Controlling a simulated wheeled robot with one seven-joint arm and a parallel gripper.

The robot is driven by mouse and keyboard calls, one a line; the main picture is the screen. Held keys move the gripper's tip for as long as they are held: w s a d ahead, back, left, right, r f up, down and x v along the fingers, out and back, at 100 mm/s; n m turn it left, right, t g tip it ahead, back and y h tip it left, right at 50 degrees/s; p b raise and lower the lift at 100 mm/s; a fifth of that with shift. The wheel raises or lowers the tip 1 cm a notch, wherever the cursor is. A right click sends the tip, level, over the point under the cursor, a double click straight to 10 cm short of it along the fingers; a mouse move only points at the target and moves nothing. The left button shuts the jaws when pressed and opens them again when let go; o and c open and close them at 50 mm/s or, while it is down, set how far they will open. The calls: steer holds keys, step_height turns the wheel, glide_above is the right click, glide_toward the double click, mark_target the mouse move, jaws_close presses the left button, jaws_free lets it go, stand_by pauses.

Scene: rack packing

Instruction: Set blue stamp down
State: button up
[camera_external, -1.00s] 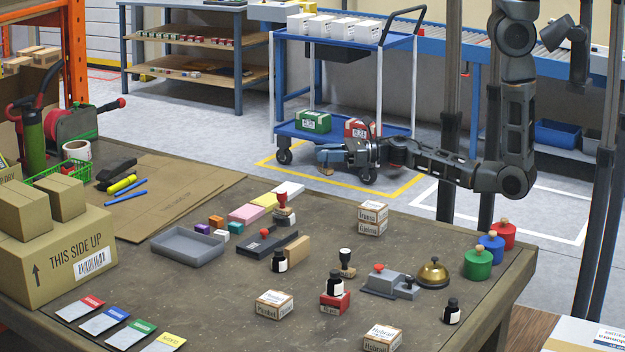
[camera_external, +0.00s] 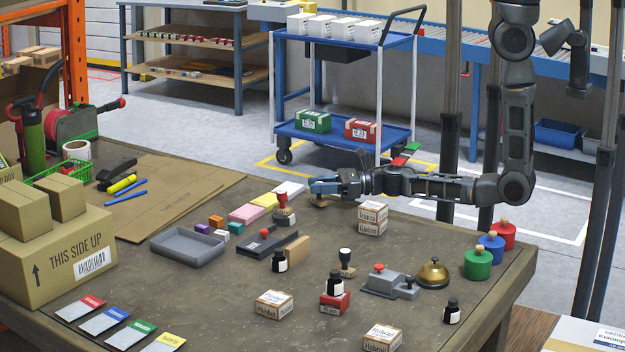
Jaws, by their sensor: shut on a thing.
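My gripper (camera_external: 324,187) is at the far edge of the table (camera_external: 215,290), pointing left and shut on the blue stamp. A red-topped stamp (camera_external: 283,208) stands to the left of my gripper, close by.
Coloured pads (camera_external: 245,214) lie to the left. A grey tray (camera_external: 188,246), dark bottles (camera_external: 279,260) and a brass bell (camera_external: 432,274) stand further forward. Bare tabletop lies just in front of my gripper.

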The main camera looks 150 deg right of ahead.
steer(key=shift+f, duration=0.1)
steer(key=o, duration=1)
steer(key=shift+o, duration=0.2)
steer(key=shift+r, duration=0.25)
steer(key=b+v, duration=0.2)
steer(key=v, duration=0.9)
steer(key=shift+f, duration=0.2)
steer(key=shift+s+a+r, duration=0.1)
steer(key=shift+s+a, duration=0.25)
steer(key=shift+a, duration=0.05)
